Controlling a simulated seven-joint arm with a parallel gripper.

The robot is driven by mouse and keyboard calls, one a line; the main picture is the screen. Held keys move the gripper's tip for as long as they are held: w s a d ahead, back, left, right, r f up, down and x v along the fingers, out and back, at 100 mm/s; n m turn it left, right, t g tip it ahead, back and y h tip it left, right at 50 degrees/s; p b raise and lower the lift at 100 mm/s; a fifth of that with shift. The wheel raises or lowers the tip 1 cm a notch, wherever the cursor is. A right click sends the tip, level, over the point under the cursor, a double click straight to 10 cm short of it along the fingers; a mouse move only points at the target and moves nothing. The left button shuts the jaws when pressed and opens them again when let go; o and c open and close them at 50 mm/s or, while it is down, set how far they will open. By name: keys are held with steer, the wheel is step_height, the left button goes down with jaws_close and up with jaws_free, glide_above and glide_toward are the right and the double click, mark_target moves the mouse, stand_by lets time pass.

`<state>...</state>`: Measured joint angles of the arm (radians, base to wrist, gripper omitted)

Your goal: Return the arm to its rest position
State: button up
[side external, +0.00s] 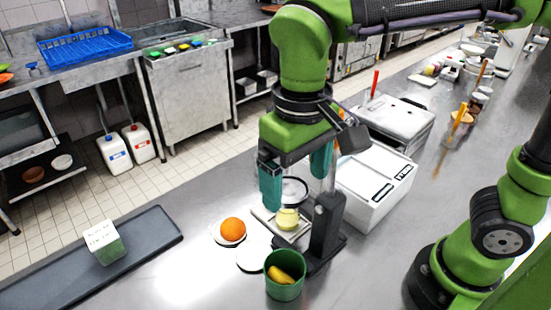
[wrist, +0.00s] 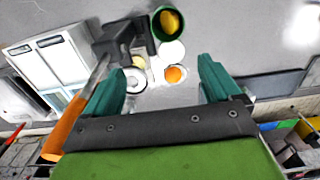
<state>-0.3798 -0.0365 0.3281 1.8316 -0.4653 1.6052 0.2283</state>
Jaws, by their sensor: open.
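My gripper (side external: 297,178) is open and empty, with its two teal fingers spread apart above the steel counter. In the wrist view my gripper (wrist: 160,95) also shows wide apart with nothing between the fingertips. Below and around it are an orange (side external: 232,229) on a white plate, a pale yellow item (side external: 287,219) on a small stand, and a green cup (side external: 283,289) with a yellow fruit (side external: 287,274) in it. The gripper touches none of these that I can see.
A black upright device (side external: 326,230) stands close beside the gripper. A white box (side external: 376,187) is right behind it. A grey tray (side external: 150,235) with a green-and-white block (side external: 103,242) lies at left. An empty white plate (side external: 254,258) sits near the cup. Bare counter lies between tray and plates.

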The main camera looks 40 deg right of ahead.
step_height(320, 180, up, 9)
steer(key=w+d+f+m, duration=0.2)
steer(key=w+d+m, duration=0.7)
steer(key=w, duration=0.1)
steer(key=shift+w+d, duration=0.2)
steer(key=shift+w, duration=0.1)
